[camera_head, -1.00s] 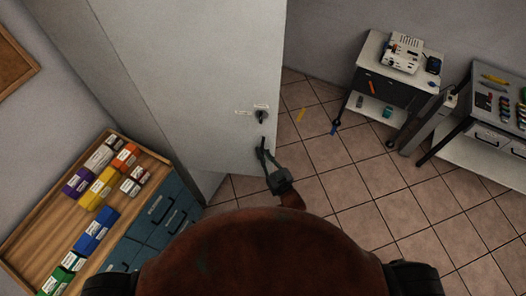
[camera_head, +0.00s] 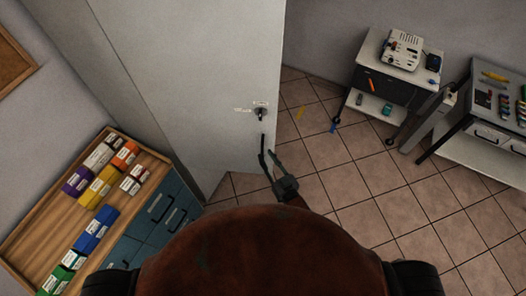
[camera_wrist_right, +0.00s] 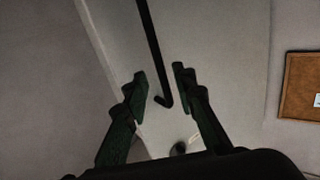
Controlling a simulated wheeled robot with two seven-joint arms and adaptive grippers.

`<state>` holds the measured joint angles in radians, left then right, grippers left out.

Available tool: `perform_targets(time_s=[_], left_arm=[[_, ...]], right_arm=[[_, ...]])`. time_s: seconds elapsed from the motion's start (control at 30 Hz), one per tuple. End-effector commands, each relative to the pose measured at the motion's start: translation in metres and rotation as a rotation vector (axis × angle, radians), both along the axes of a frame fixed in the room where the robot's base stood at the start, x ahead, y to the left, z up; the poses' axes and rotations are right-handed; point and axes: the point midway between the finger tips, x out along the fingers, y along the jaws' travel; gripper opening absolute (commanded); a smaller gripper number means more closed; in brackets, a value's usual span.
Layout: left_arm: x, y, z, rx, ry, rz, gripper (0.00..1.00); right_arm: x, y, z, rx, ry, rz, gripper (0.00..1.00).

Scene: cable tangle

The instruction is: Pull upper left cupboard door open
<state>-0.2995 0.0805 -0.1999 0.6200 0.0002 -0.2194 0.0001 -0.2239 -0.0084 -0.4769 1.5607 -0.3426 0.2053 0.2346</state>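The tall grey cupboard door (camera_head: 200,70) fills the upper left of the head view, with a small dark lock or handle fitting (camera_head: 260,112) near its right edge. My right gripper (camera_head: 271,146) is open just below that fitting, in front of the door's lower right edge. In the right wrist view my gripper (camera_wrist_right: 160,79) has its two green-black fingers spread. A long black bar with a hooked end (camera_wrist_right: 150,50) shows between and beyond them. No finger visibly grips it, and contact cannot be told. My left gripper is not in view.
A wooden-topped drawer unit (camera_head: 40,218) with coloured boxes stands at lower left. A white trolley (camera_head: 372,52) with a device and a tool table (camera_head: 455,135) stand at right. Tiled floor (camera_head: 350,190) between is mostly clear. A corkboard (camera_wrist_right: 302,85) hangs at right in the wrist view.

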Motion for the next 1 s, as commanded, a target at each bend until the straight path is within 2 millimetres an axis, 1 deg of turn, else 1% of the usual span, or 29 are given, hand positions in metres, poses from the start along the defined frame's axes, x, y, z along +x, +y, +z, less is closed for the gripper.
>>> perform_targets(time_s=[0.03,0.2,0.3,0.4,0.57,1.0], left_arm=[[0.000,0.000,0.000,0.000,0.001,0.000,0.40],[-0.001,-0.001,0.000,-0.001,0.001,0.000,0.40],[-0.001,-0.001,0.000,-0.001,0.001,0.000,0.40],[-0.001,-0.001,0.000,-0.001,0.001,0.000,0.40],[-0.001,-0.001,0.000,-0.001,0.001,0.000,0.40],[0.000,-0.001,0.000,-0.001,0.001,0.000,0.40]], right_arm=[[-0.012,-0.006,-0.002,-0.003,0.003,0.000,0.25],[-0.042,-0.021,0.000,-0.001,0.002,0.000,0.25],[-0.055,-0.028,-0.001,-0.001,0.002,0.000,0.25],[-0.063,-0.032,0.000,0.000,0.000,0.000,0.25],[-0.069,-0.035,0.000,0.000,0.000,0.000,0.25],[-0.068,-0.034,0.000,0.000,-0.001,0.000,0.25]])
